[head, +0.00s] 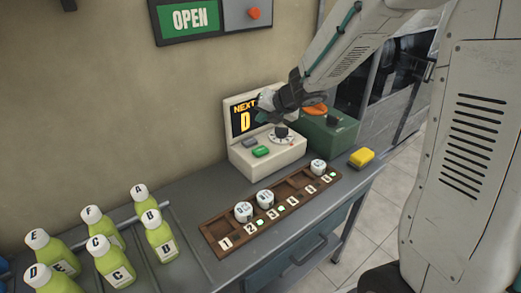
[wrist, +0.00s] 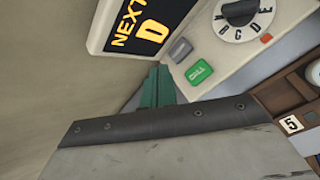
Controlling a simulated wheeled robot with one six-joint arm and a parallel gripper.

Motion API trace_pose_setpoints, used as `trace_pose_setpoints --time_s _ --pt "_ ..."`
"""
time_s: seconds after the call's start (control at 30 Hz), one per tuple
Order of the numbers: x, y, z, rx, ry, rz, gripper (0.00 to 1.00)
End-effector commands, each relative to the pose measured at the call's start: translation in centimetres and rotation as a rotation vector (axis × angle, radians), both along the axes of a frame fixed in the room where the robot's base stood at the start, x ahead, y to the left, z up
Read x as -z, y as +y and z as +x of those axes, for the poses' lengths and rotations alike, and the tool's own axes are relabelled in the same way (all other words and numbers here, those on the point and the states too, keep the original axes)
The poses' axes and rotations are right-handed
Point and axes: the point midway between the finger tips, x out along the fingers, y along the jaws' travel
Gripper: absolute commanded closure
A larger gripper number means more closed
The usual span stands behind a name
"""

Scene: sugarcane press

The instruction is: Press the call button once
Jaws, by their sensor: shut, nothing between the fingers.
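The call button is a green button (head: 261,151) on the sloped front of a cream console (head: 268,158). In the wrist view the button (wrist: 199,72) reads "CALL" and is not covered. A grey button (wrist: 180,49) sits beside it, and a lettered dial (wrist: 242,18) is further along. The console's display (wrist: 142,27) reads "NEXT D". My gripper (head: 263,112) is above the console, in front of the display. In the wrist view my gripper's teal fingers (wrist: 158,82) are together and empty, to the left of the call button. I cannot tell their exact height above it.
A brown slotted tray (head: 212,233) with several white-lidded containers lies in front of the console. Several lettered green bottles (head: 113,262) stand at the left. An OPEN sign (head: 188,18) hangs on the wall.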

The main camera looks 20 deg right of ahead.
Motion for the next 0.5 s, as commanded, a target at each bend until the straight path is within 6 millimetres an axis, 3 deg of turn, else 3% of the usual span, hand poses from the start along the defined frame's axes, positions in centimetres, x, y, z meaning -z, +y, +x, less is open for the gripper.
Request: trace_pose_setpoints --time_s 0.17,0.5 --pt "1.0 0.0 0.0 0.002 0.003 0.002 1.0" --pt "5.6 0.0 -0.1 0.004 0.006 0.002 1.0"
